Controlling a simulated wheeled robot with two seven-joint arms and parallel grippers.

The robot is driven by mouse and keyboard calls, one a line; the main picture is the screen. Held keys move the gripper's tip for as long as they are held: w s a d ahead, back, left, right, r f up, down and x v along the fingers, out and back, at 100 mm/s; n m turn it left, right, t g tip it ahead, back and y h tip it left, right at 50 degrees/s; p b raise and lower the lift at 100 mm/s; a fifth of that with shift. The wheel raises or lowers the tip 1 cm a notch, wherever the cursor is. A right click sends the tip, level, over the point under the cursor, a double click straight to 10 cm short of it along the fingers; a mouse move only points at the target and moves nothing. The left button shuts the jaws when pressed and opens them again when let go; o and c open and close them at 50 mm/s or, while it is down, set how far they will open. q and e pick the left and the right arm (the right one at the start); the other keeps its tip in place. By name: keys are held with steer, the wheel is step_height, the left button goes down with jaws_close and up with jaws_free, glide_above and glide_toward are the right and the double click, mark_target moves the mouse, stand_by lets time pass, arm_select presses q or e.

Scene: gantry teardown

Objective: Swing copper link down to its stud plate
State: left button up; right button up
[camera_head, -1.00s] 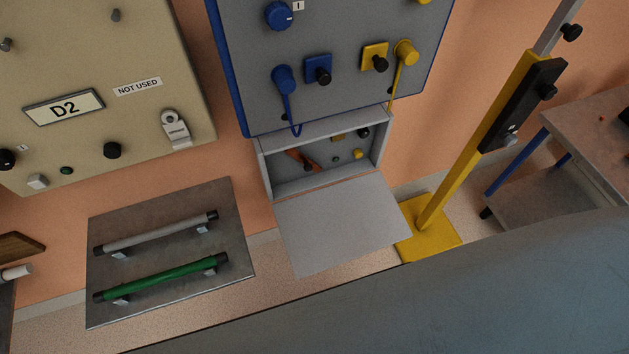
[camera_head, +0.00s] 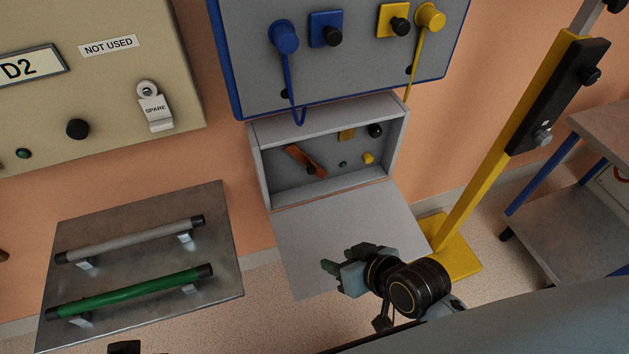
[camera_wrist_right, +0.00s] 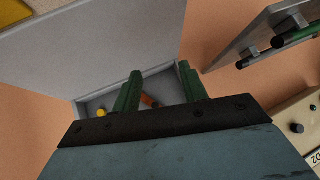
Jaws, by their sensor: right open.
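The copper link (camera_head: 305,160) is an orange-brown bar inside the open grey box. It slants from upper left to lower right, with a black knob (camera_head: 311,169) near its lower end. A small brass-coloured plate (camera_head: 347,134), possibly the stud plate, is at the upper right of the box. My right gripper (camera_head: 335,267) is open and empty, over the box's lowered lid and apart from the link. In the right wrist view its green fingers (camera_wrist_right: 160,88) point towards the box, and part of the copper link (camera_wrist_right: 149,101) shows between them. My left gripper is not seen.
The lowered lid (camera_head: 340,235) lies in front of the box (camera_head: 258,165). A blue-edged panel with hanging cables is above. A yellow post (camera_head: 490,165) stands right. A metal board (camera_head: 150,270) with grey and green handles is left. A yellow knob (camera_head: 368,158) is inside the box.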

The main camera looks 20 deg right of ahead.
steer(key=w+a+m+t+y, duration=0.1)
steer(key=w+a+m+t, duration=0.2)
steer(key=w+t, duration=0.15)
steer(key=m+t+h+b, duration=0.2)
steer(key=m+t+h, duration=0.25)
steer(key=m, duration=0.25)
glide_toward(313, 172)
steer(key=w, duration=0.3)
steer(key=shift+t, duration=0.4)
steer(key=w, duration=0.1)
steer(key=w+b, duration=0.1)
steer(key=w, duration=0.2)
steer(key=shift+w+a+f+b, duration=0.15)
steer(key=shift+w+f+b, duration=0.2)
steer(key=shift+f, duration=0.05)
steer(key=shift+w, duration=0.45)
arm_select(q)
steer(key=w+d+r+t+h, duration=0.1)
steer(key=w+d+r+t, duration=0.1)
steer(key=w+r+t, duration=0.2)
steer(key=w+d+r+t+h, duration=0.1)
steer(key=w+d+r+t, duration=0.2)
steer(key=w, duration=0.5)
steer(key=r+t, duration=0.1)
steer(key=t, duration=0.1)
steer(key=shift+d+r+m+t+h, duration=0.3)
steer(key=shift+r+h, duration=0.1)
arm_select(e)
jaws_close()
